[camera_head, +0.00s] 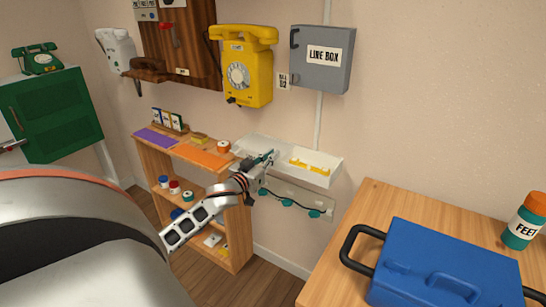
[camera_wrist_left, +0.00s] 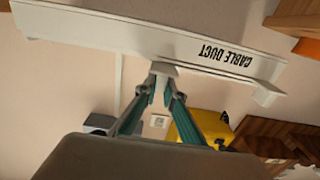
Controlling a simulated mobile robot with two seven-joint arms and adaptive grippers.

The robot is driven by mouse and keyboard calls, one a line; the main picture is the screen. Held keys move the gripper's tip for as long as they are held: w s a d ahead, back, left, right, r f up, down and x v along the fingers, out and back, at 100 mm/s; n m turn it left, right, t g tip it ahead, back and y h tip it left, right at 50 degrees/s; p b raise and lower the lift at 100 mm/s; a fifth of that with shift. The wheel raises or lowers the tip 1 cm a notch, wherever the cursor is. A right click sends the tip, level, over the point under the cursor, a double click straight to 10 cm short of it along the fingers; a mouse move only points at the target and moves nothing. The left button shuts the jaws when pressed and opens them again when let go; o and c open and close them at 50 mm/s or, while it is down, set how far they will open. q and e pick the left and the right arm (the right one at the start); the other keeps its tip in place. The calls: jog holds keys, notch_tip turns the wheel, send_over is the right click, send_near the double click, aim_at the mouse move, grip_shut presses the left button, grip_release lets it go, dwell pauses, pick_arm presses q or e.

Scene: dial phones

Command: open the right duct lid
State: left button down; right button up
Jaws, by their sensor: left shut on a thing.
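The white cable duct (camera_head: 318,178) is a shallow box on the wall, and its label shows upside down in the wrist view (camera_wrist_left: 190,50). Its right section has an uncovered top in the head view, with yellow pieces (camera_head: 309,167) inside. My left gripper (camera_head: 268,158) is at the front of the duct, near its middle. In the wrist view its teal fingers (camera_wrist_left: 163,88) close on a small white tab (camera_wrist_left: 164,69) at the duct's edge. I cannot tell which lid the tab belongs to. The gripper partly hides the duct's left section. My right gripper is not in view.
A strip with a dark cable and teal plugs (camera_head: 288,203) hangs below the duct. A wooden shelf (camera_head: 236,240) stands left of it. A yellow phone (camera_head: 252,88) and grey line box (camera_head: 336,75) are above. A blue case (camera_head: 445,270) lies on the right table.

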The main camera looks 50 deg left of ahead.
pick_arm(q)
jog(key=c, duration=2.1)
grip_release()
jog(key=shift+f, duration=0.1)
jog(key=shift+c, duration=0.2)
jog(key=v, duration=1.2)
jog(key=shift+s+d, duration=0.1)
